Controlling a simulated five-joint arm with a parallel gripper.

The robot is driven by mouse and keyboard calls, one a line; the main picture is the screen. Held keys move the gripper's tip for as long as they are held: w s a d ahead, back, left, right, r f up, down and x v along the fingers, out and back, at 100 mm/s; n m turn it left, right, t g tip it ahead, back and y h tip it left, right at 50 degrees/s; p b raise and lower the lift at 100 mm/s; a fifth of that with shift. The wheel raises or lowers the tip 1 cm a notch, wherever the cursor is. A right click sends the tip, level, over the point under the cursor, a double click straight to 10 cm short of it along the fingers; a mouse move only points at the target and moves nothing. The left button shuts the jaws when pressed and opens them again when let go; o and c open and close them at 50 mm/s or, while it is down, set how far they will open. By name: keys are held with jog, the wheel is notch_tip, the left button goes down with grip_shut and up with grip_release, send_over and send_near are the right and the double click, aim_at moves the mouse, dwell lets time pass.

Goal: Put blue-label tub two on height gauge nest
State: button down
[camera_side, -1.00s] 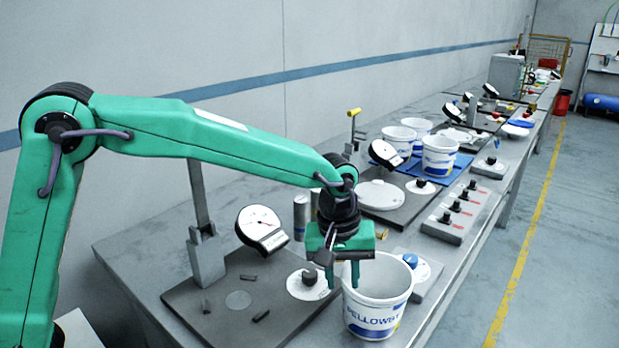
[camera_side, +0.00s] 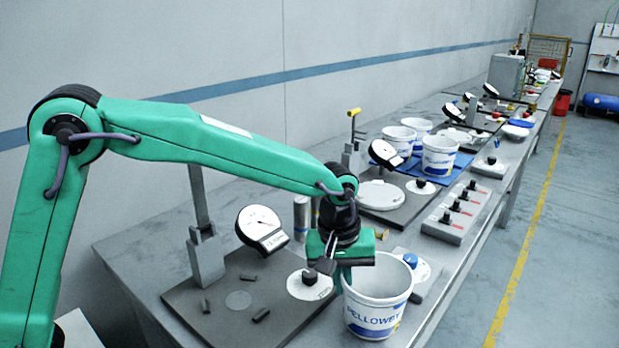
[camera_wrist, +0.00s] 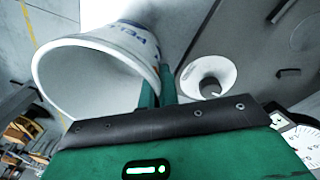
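A white tub (camera_side: 375,316) with a blue label stands upright near the bench's front edge. I cannot tell its number. In the wrist view the tub (camera_wrist: 122,45) is at upper left, its mouth toward the camera. My gripper (camera_side: 343,280) is at the tub's left rim, fingers close together. In the wrist view my gripper (camera_wrist: 159,88) has one finger on each side of the tub wall, shut on it. The height gauge nest (camera_side: 200,310) is a dark plate left of the tub, with a pale round spot (camera_side: 238,300), small dark stops and a dial (camera_side: 260,228) on a post.
A black knob on a white disc (camera_side: 310,284) stands between the nest's spot and the tub. A blue knob (camera_side: 410,260) is just behind the tub. Several white tubs (camera_side: 438,158) stand farther back on a blue mat. A switch box (camera_side: 450,222) is to the right.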

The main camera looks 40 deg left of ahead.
dwell(0.3)
jog(key=shift+r, duration=0.85)
notch_tip(320, 180, up, 2)
jog(key=shift+r, duration=0.25)
jog(key=s+d+r, duration=0.6)
jog(key=s+r, duration=0.1)
jog(key=s, duration=0.2)
jog(key=shift+s+d, duration=0.25)
jog(key=shift+s, duration=0.15)
jog(key=shift+a, duration=0.1)
